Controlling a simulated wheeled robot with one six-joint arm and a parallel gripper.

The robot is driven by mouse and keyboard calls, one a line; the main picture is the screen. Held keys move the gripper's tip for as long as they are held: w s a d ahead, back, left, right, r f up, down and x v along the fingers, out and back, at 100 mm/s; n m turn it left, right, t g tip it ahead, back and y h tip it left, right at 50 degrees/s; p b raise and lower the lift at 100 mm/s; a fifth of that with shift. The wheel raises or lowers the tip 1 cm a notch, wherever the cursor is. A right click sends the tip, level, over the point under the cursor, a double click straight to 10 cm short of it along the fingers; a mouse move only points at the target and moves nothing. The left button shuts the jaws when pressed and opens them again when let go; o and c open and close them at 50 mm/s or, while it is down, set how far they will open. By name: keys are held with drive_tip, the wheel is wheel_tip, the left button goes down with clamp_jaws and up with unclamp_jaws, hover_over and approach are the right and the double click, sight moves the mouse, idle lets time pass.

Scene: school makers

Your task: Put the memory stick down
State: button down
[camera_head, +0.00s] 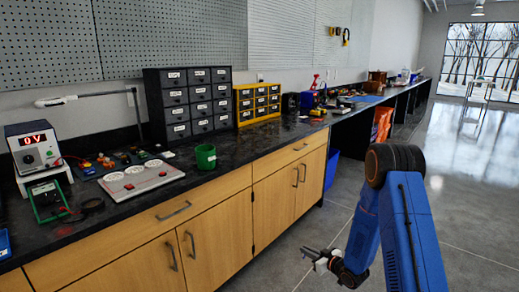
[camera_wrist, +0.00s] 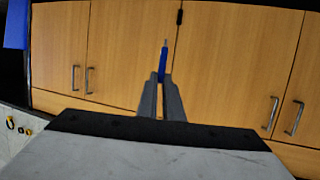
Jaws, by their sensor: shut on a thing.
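My gripper (camera_wrist: 161,82) is shut on a slim blue memory stick (camera_wrist: 162,73) with a narrow metallic tip. The stick points away from the fingers, and its near end is hidden between them. In the head view my gripper (camera_head: 309,252) is at the lower right, in front of the wooden cabinets and below the level of the dark worktop (camera_head: 250,146). The stick cannot be made out clearly there. In the wrist view cabinet doors (camera_wrist: 230,60) fill the background behind the stick.
The worktop carries a power supply (camera_head: 34,150), a green meter (camera_head: 47,201), a grey panel (camera_head: 140,181), a green cup (camera_head: 206,157), black drawers (camera_head: 188,101) and yellow drawers (camera_head: 257,103). Bare worktop lies right of the cup. A blue bin (camera_head: 331,168) stands under the bench.

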drive_tip(key=shift+s+d+f+m+t+h, duration=0.9)
drive_tip(key=shift+s+d+m+t+h, duration=0.5)
drive_tip(key=shift+d+m+h, duration=2.45)
drive_tip(key=s+f, duration=0.7)
drive_tip(key=f, duration=0.1)
drive_tip(key=shift+a+n, duration=0.15)
drive_tip(key=shift+n, duration=0.3)
drive_tip(key=shift+f+h, duration=0.1)
drive_tip(key=shift+h, duration=0.15)
